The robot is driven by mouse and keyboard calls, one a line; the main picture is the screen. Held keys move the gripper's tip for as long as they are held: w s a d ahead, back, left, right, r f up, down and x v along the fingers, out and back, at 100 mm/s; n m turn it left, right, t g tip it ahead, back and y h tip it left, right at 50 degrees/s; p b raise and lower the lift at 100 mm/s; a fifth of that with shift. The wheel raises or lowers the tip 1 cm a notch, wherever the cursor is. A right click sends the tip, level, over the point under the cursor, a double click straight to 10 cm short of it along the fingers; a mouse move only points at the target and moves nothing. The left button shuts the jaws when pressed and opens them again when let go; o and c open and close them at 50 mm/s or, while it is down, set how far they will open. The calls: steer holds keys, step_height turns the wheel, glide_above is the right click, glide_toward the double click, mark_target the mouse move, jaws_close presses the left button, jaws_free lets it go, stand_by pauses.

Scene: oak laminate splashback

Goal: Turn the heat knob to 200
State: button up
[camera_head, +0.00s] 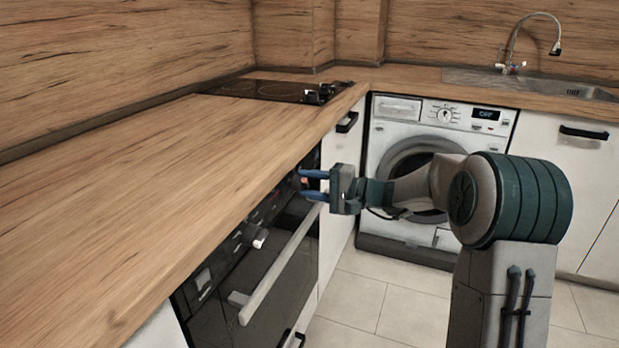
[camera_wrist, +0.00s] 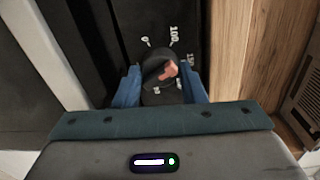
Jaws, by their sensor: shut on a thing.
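The heat knob (camera_wrist: 153,66) is dark and round with a pinkish-red grip or pointer mark, on the black oven panel in the wrist view. White marks 0, 100 and a partly hidden 15- stand around it; other marks below are partly covered and unreadable. My gripper (camera_wrist: 163,88) has its two blue fingers on either side of the knob, shut on it. In the head view my gripper (camera_head: 314,184) reaches leftward to the far end of the oven front, and the knob is mostly hidden there. I cannot tell exactly which mark the knob points to.
The oven (camera_head: 285,285) has a long pale handle (camera_head: 280,265) below the panel and another knob (camera_head: 256,237) nearer. The wooden worktop (camera_head: 180,180) overhangs the panel. A washing machine (camera_head: 440,115) stands behind my arm. The tiled floor (camera_head: 355,300) in front is clear.

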steer(key=m+p, duration=0.2)
steer(key=m, duration=0.1)
steer(key=m+p, duration=0.1)
steer(key=p, duration=0.1)
steer(key=shift+w+d+r, duration=0.1)
steer(key=shift+r, duration=0.2)
steer(key=m+p, duration=0.4)
steer(key=p, duration=0.1)
steer(key=shift+m+g, duration=0.3)
steer(key=shift+m, duration=0.1)
steer(key=m+p, duration=0.4)
steer(key=p, duration=0.1)
steer(key=m+p, duration=0.3)
steer(key=shift+f+y, duration=0.25)
steer(key=shift+y, duration=0.05)
steer(key=o, duration=1)
steer(key=shift+f, duration=0.1)
